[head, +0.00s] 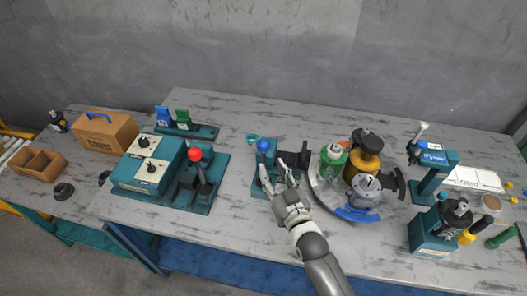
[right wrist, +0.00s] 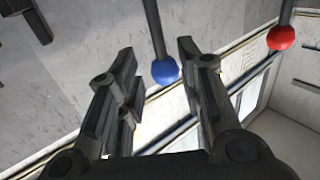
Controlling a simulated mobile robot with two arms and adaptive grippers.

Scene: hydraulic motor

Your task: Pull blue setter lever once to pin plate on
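The blue setter lever shows in the head view as a blue ball knob (head: 263,145) on a small teal fixture (head: 257,187) at the middle of the table. In the right wrist view the blue knob (right wrist: 165,71) hangs on a dark rod between and just beyond my fingertips. My right gripper (head: 279,168) is at the right side of the lever, with its fingers spread. In the right wrist view my right gripper (right wrist: 155,65) is open, with no visible contact with the knob. The plate cannot be made out for certain. My left gripper is not in view.
A red-knobbed lever (head: 195,154) stands on a teal control box to the left. A round carousel (head: 335,200) with a green-topped jar and motor parts is close to the right of my right gripper. A teal press (head: 432,170) stands farther right. The table's back middle is clear.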

